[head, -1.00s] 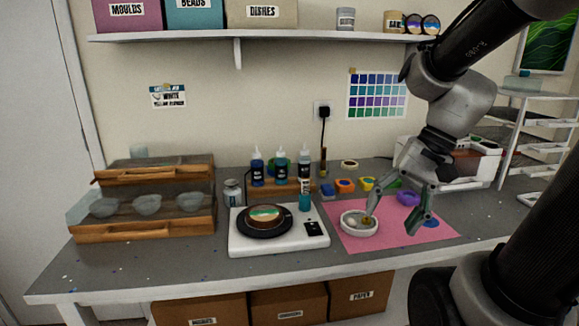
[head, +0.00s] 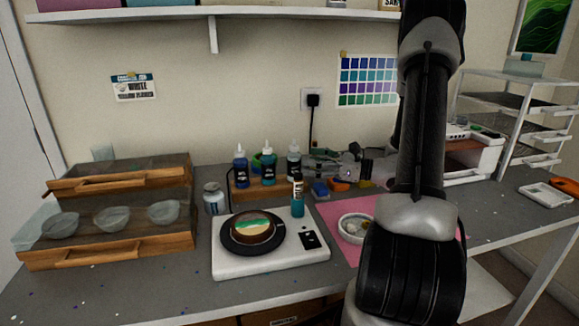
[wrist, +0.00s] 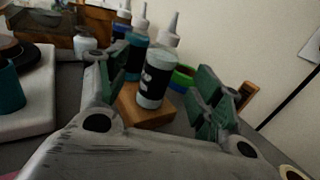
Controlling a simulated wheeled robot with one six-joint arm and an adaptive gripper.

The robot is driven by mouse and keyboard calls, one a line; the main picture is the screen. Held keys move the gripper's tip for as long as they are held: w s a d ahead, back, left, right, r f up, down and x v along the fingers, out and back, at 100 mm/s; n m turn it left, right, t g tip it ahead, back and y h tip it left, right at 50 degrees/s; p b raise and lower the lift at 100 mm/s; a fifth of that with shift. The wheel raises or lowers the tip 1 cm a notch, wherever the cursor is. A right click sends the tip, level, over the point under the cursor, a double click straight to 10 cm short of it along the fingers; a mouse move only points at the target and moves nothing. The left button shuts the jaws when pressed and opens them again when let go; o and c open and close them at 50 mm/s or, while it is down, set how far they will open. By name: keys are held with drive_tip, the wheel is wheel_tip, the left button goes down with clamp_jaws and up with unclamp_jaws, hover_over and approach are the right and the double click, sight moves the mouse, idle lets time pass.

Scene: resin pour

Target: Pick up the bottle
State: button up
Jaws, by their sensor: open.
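Three dropper bottles with white nozzles stand upright at the back of the worktop: a dark blue one (head: 240,168), a teal one (head: 268,170) and a pale grey-blue one (head: 293,163). A smaller teal bottle (head: 297,203) stands by the white scale. In the wrist view my gripper (wrist: 160,76) is open and empty. Its fingers are spread with the pale bottle (wrist: 154,78) in view between them, farther ahead. The teal bottle (wrist: 137,58) is just left of it, partly behind the left finger. In the head view, my arm hides part of the gripper.
A wooden block (wrist: 128,108) lies at the bottles' bases. The white scale (head: 270,265) carries a dark turntable with a round mould. A pink mat (head: 335,212) with a white dish (head: 354,228) lies right of it. A wooden rack (head: 110,252) with bowls stands left. A power cord hangs behind.

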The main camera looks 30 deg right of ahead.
sight(294, 157)
drive_tip(key=x, duration=0.6)
drive_tip(key=shift+w, duration=0.25)
drive_tip(key=c, duration=1.3)
